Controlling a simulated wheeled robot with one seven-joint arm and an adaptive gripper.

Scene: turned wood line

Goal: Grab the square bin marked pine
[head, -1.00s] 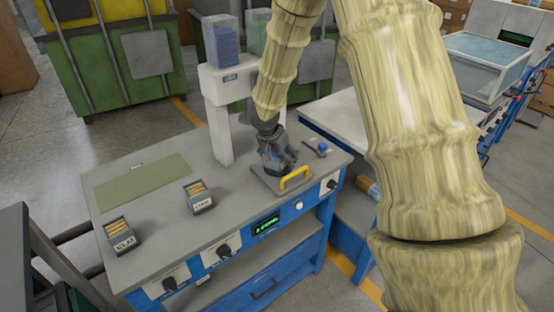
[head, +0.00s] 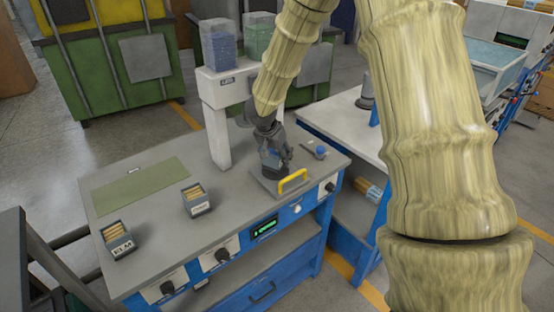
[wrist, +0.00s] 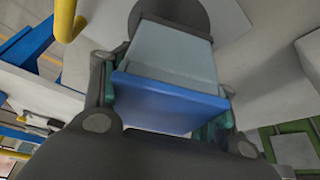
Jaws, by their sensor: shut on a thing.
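My gripper (head: 275,155) is at the right of the bench, above a grey plate with a yellow handle (head: 293,181). In the wrist view its fingers are shut on a pale grey block with a blue face (wrist: 172,100), with a dark round disc (wrist: 180,14) at its far end. I see no label on it. A small square bin marked ELM (head: 121,247), holding wooden pieces, stands at the bench's left front. A similar small bin (head: 200,208) stands mid-bench; its label is too small to read surely. I cannot make out a label reading pine.
The grey bench top (head: 160,240) is clear between the two bins. A green mat (head: 142,186) lies at its back left. A white stand (head: 218,138) bearing clear containers rises behind my gripper. A small blue-knobbed item (head: 320,150) lies to its right.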

